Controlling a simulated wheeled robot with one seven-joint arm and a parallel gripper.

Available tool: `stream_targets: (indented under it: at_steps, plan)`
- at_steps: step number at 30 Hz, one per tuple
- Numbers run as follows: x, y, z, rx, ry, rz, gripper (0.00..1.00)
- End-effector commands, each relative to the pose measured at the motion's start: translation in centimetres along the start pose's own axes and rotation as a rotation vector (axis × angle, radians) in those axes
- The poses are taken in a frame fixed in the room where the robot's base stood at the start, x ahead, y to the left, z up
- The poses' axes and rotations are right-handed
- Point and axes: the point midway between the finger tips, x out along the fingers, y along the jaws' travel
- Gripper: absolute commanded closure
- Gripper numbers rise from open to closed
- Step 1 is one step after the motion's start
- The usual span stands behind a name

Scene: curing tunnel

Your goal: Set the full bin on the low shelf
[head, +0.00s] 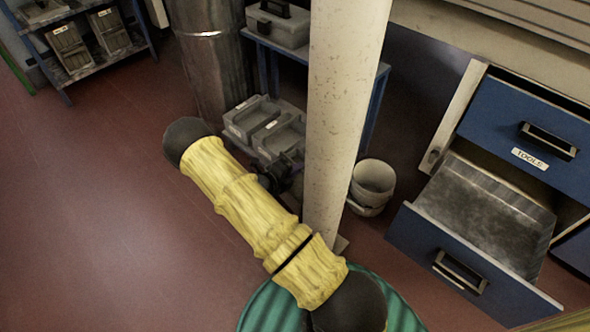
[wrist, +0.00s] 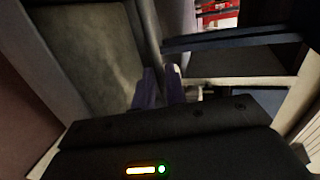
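Two grey bins, one (head: 250,112) behind and left of the other (head: 283,136), sit low behind the pale column in the head view. I cannot tell which bin is full. Two more labelled bins (head: 68,48) (head: 110,32) stand on a low blue shelf (head: 80,73) at the top left. In the head view my gripper is mostly hidden behind my arm and the column. In the wrist view my gripper (wrist: 160,86) shows two dark fingers close together, beside the edge of a grey panel (wrist: 95,60). Whether they grip that edge is unclear.
The pale column (head: 340,110) stands close to my arm. A white bucket (head: 372,184) is on the floor right of it. A drawer (head: 492,215) hangs open at the right. A grey toolbox (head: 278,25) sits on a blue stand. The red floor at left is clear.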

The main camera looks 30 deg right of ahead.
Motion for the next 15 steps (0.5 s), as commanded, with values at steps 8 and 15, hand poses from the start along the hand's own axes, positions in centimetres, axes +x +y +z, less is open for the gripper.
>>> stream_targets:
  at_steps: [8, 15]
  plan:
    - [-0.01, -0.01, 0.0, 0.0, 0.0, 0.0, 0.68]
    - [-0.5, -0.38, 0.02, -0.002, -0.001, 0.001, 0.68]
